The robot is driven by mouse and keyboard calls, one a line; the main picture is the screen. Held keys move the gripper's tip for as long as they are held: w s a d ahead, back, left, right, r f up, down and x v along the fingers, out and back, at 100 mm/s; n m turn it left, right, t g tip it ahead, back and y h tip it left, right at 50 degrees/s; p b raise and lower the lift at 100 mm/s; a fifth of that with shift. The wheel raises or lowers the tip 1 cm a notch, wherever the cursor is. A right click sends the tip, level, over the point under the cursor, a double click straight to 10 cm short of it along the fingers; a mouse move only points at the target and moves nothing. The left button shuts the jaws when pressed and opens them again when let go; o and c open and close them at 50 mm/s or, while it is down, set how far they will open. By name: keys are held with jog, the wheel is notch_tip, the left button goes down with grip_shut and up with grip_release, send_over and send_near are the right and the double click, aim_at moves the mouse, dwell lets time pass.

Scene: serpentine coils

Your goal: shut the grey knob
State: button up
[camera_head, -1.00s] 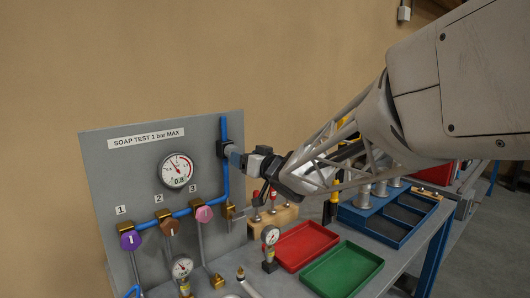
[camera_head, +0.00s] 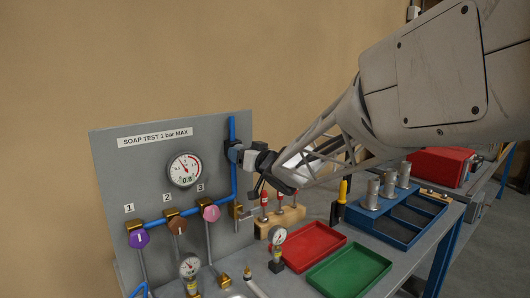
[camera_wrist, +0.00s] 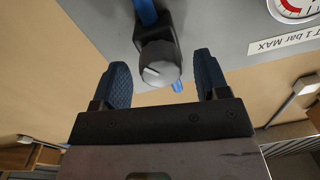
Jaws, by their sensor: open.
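The grey knob (camera_wrist: 161,67) is round, with a dark line across its face. In the wrist view it sits on a black valve body (camera_wrist: 155,32) on the blue pipe (camera_wrist: 146,10). My gripper (camera_wrist: 159,77) is open, with one blue ridged finger on each side of the knob and a visible gap on both sides. In the head view my gripper (camera_head: 240,154) is at the upper right of the grey panel (camera_head: 125,165), in front of the black valve body (camera_head: 229,149). The knob is mostly hidden there by the fingers.
Purple (camera_head: 139,239), brown (camera_head: 177,226) and pink (camera_head: 211,213) knobs sit lower left on the panel, below a round gauge (camera_head: 184,170). A red tray (camera_head: 310,240), a green tray (camera_head: 350,270) and a wooden block (camera_head: 292,217) lie on the bench below.

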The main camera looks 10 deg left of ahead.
jog(key=shift+x, duration=1.4)
jog(key=c, duration=0.9)
